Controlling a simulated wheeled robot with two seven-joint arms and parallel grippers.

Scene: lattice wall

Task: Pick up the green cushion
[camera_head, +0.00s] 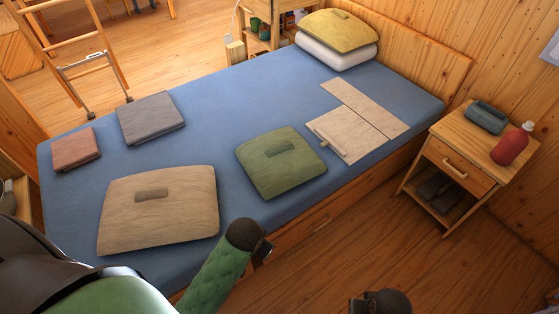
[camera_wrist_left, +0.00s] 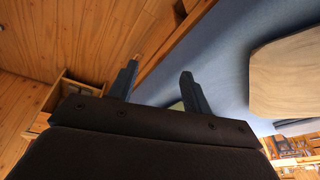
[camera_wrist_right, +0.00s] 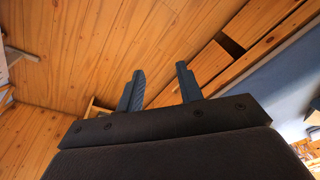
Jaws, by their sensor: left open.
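The green cushion (camera_head: 282,180) lies flat on the blue bed, near its front edge, with a darker handle-like strip on top. My left gripper (camera_wrist_left: 160,70) is open and empty. In the head view, the dark end of my left arm is just below the green cushion, apart from it. A small greenish patch (camera_wrist_left: 177,106) shows behind the left fingers in the left wrist view; I cannot tell if it is the cushion. My right gripper (camera_wrist_right: 160,69) is open and empty, over the wooden floor. In the head view its dark end is low, right of the bed.
A beige cushion (camera_head: 185,215) lies left of the green one; it also shows in the left wrist view (camera_wrist_left: 285,80). Grey (camera_head: 152,118) and reddish (camera_head: 76,149) cushions lie further left. Pale boards (camera_head: 365,108) lie to the right. A nightstand (camera_head: 462,150) holds a red bottle (camera_head: 511,146).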

